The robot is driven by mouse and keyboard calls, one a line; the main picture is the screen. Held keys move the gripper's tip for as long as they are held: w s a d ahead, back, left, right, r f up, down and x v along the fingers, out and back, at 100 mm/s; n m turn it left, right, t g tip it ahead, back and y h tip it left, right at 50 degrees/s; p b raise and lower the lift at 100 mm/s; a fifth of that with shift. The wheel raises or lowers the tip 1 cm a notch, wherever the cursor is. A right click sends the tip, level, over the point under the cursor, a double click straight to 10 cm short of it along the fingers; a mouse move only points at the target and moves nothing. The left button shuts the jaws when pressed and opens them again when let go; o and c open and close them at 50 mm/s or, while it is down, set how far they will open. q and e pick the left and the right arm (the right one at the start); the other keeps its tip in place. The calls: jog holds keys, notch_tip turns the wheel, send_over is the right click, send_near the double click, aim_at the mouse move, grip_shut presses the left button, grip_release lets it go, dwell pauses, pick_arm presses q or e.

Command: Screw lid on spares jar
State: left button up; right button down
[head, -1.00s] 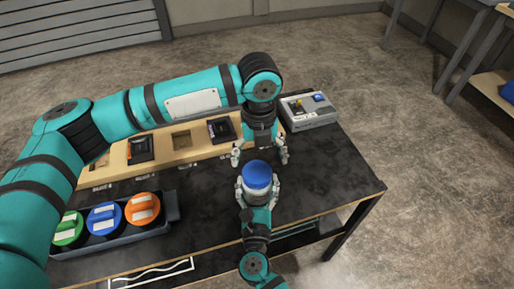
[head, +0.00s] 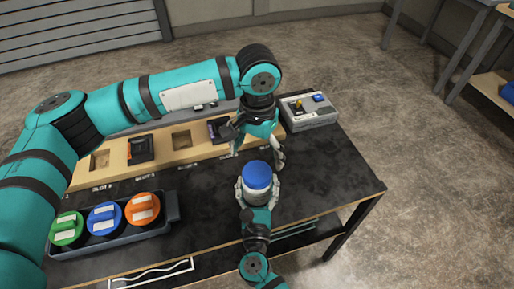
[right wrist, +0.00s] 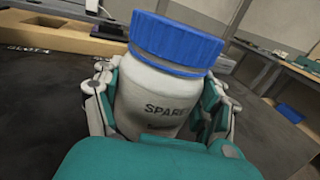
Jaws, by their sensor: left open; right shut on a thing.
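The spares jar (right wrist: 158,98) is a white jar with dark "SPAR…" lettering, upright in the right wrist view. Its blue lid (right wrist: 176,40) sits on top of the jar; the lid also shows in the head view (head: 257,175). I cannot tell how tightly it is seated. My right gripper (head: 257,193) is shut around the jar's body, with fingers on both sides. My left gripper (head: 257,158) is open and empty, just behind and above the lid, apart from it. Its fingers point down.
A wooden slotted rack (head: 115,155) holding dark modules runs along the table's back. A grey control box (head: 309,112) stands at the back right. A tray (head: 172,213) with green, blue and orange lidded containers is at the left. The table's right side (head: 335,185) is clear.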

aim_at(257, 172)
pick_arm(q)
jog(key=n, duration=0.7)
jog(key=shift+r, duration=0.2)
jog(key=n, duration=0.7)
jog(key=shift+a+r, duration=0.1)
jog(key=shift+r, duration=0.1)
jog(key=shift+f, duration=0.1)
jog(key=shift+f, duration=3.95)
jog(key=shift+c, duration=0.2)
